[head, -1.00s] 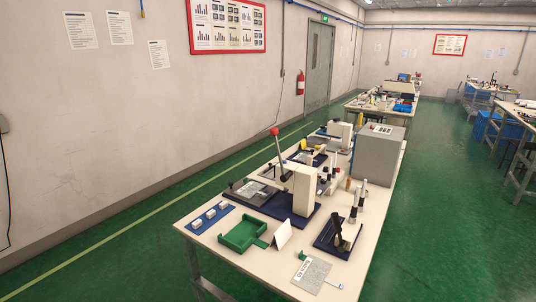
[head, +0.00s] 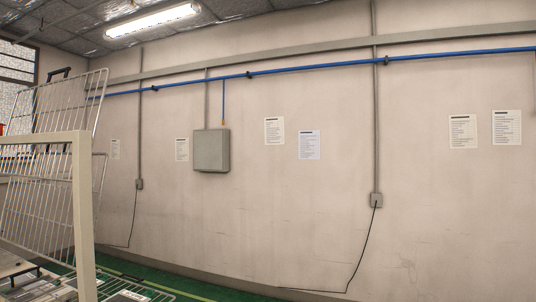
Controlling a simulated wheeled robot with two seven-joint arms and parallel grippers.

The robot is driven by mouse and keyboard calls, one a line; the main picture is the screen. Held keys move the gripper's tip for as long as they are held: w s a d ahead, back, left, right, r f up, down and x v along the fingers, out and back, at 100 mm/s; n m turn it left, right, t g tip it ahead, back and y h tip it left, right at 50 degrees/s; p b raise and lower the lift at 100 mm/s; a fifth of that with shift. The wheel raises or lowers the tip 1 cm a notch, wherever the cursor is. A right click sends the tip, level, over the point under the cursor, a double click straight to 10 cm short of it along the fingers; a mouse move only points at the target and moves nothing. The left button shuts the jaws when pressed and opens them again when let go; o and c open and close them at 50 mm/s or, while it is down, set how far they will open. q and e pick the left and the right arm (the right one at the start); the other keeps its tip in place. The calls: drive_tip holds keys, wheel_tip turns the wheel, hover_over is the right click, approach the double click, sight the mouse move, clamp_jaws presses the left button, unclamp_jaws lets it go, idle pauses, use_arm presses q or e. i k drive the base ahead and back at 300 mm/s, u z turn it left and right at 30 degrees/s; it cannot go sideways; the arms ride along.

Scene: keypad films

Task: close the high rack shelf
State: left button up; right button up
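A drying rack with wire shelves stands at the left edge of the head view, cut off by the frame. Its pale beige post (head: 84,225) is in front. A high wire shelf (head: 84,112) stands raised and steeply tilted, with its top corner above the post. A black handle-like part (head: 60,73) shows near its top. A lower wire shelf (head: 145,288) lies nearly flat at the bottom left. Neither of my grippers is in view.
A grey wall box (head: 211,150) and paper sheets (head: 274,131) are on the wall. A blue pipe (head: 310,66) runs along it. A strip of green floor (head: 225,290) shows at the bottom. A window (head: 17,65) is at the far left.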

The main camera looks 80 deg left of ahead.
sight(99, 192)
drive_tip(key=u, duration=2.75)
drive_tip(key=i, duration=1.8)
drive_tip(key=u, duration=2.35)
